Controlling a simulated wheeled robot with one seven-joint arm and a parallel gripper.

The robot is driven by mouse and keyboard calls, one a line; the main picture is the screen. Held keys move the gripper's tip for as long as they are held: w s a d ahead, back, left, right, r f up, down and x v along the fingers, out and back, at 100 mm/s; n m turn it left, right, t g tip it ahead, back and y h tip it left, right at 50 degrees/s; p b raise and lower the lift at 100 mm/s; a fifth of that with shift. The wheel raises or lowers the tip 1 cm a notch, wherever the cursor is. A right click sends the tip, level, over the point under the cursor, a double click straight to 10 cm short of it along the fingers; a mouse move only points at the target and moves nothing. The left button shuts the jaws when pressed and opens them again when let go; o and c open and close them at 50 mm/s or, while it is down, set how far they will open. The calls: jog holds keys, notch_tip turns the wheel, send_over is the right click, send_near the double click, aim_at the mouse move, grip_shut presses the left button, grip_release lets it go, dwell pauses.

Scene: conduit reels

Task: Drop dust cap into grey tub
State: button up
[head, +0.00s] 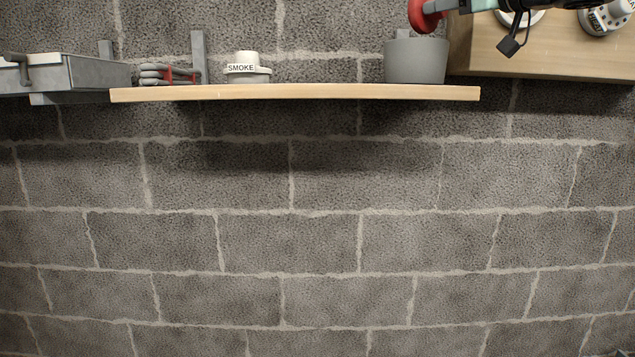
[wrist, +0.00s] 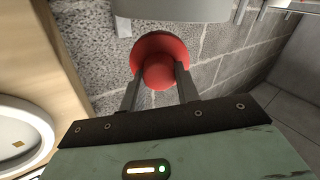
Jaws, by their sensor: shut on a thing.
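The red dust cap (head: 422,15) is a round flanged piece at the top of the head view. My gripper (head: 440,6) comes in from the right and is shut on it. In the wrist view the dust cap (wrist: 158,58) sits between the two fingertips, its wide flange facing away from me. The grey tub (head: 415,62) stands upright near the right end of the wooden shelf. In the head view the cap is above the tub's rim, near its middle. The tub (wrist: 172,8) also shows at the top of the wrist view, beyond the cap. The tub's inside is hidden.
A wooden panel (head: 560,60) with white round devices is close right of the tub.

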jog(key=o, duration=1)
jog(key=shift+o, duration=0.2)
jog(key=shift+s+d, duration=0.1)
jog(key=b+v, duration=0.3)
jog(key=v, duration=1.4)
jog(key=shift+b, duration=0.35)
jog(key=shift+d, duration=0.15)
